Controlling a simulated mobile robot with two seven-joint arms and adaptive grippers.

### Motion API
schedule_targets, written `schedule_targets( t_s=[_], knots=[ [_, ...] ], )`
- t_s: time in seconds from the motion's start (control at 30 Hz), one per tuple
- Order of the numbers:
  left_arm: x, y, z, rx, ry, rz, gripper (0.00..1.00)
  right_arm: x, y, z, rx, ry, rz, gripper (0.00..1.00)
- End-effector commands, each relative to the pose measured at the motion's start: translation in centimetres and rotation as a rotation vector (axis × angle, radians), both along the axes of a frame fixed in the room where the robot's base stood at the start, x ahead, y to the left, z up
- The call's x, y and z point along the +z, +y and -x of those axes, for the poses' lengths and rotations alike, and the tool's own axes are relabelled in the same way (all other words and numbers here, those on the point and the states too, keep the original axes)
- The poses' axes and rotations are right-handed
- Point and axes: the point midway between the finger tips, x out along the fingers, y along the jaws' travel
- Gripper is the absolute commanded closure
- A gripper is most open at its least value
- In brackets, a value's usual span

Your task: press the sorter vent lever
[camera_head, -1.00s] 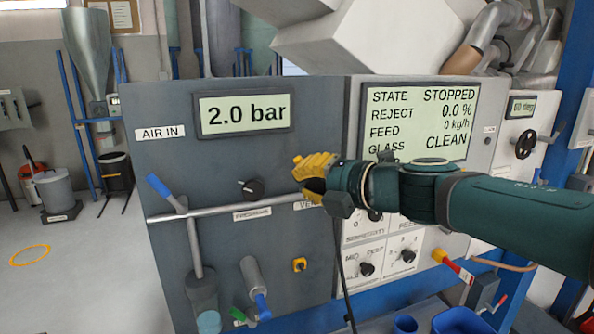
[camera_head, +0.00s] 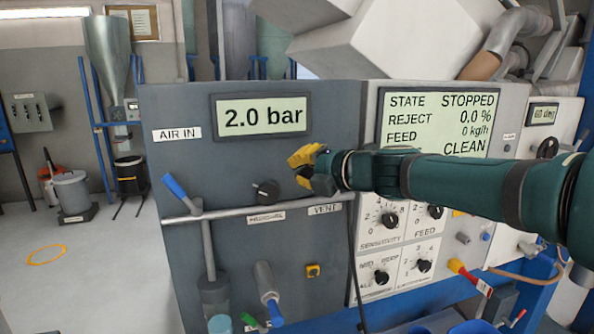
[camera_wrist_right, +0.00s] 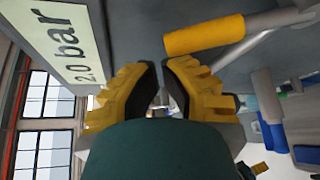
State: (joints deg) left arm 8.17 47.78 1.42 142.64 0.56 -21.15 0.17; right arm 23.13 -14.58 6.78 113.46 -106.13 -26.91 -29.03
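The vent lever's yellow handle (camera_wrist_right: 203,35) shows in the right wrist view, on a grey rod, beyond the fingertips and to one side. It appears apart from the fingers. In the head view the "VENT" label (camera_head: 325,210) is on the dark panel at the pipe's right end; the lever itself is hidden behind my right gripper or cannot be told from its yellow fingers. My right gripper (camera_head: 298,160) is in front of the panel, above the label. My left gripper is not in view.
A pressure display (camera_head: 262,118) reads 2.0 bar above the gripper. A black pressure knob (camera_head: 266,192) is close at the left. A blue-handled lever (camera_head: 175,186) stands on the pipe further left. The state display (camera_head: 435,122) reads STOPPED.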

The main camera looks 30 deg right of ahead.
Motion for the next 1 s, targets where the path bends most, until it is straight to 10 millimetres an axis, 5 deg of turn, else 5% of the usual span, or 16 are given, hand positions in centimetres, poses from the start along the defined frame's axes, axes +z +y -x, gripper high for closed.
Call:
schedule_targets(
  t_s=[1.0],
  knots=[
    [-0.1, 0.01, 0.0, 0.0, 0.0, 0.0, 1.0, 0.87, -0.96, 0.24, -0.001, -0.028, -0.119, 1.0]
  ],
)
